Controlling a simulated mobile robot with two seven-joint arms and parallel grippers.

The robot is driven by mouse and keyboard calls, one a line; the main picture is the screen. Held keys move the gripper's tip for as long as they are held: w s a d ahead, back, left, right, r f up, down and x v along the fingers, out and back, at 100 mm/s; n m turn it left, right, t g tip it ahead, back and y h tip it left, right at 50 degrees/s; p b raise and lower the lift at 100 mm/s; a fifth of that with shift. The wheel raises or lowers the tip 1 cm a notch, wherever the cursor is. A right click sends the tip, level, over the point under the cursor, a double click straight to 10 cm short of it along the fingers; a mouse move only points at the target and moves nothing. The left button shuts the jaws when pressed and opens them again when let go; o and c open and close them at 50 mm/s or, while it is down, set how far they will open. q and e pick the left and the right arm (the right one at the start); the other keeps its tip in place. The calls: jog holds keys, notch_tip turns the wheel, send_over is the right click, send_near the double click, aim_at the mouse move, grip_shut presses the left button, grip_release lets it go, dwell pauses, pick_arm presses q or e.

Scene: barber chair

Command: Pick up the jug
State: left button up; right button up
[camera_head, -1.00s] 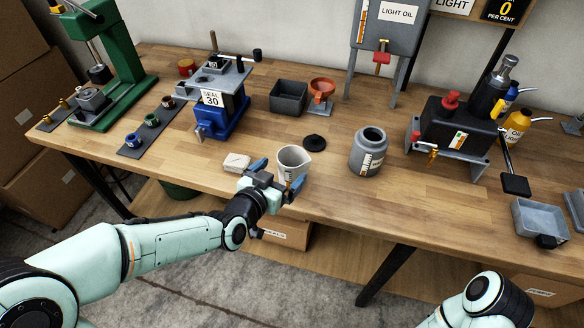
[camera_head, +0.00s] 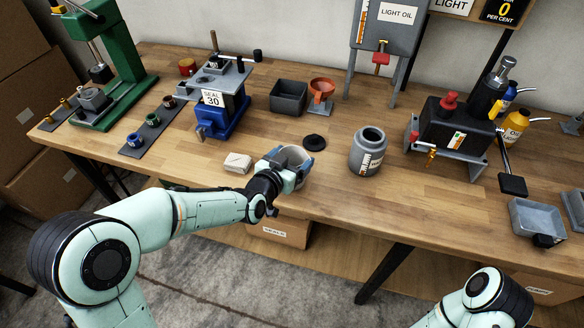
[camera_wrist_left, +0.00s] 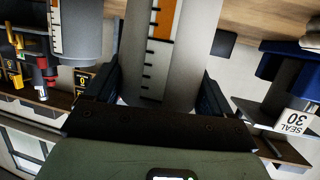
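The jug (camera_head: 296,154) is a pale grey open vessel standing near the front edge of the workbench. In the left wrist view the jug (camera_wrist_left: 168,60) fills the middle, with an orange and white graduated strip on its side. My left gripper (camera_head: 290,163) is at the jug, reaching from the front left. Its two blue-grey fingers lie on either side of the jug, very close to its wall. They look spread around it; any contact is hard to see. The gripper hides the jug's lower front. My right gripper is out of view.
The blue seal press (camera_head: 222,115) is behind left. Bare wood (camera_head: 420,205) lies front right.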

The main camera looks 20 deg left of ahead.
pick_arm(q)
jog(key=c, duration=0.7)
jog(key=shift+c, duration=0.2)
jog(key=shift+r, duration=0.15)
jog(key=shift+r, duration=0.65)
notch_tip(320, 180, up, 18)
jog(key=p, duration=0.8)
jog(key=shift+r, duration=0.25)
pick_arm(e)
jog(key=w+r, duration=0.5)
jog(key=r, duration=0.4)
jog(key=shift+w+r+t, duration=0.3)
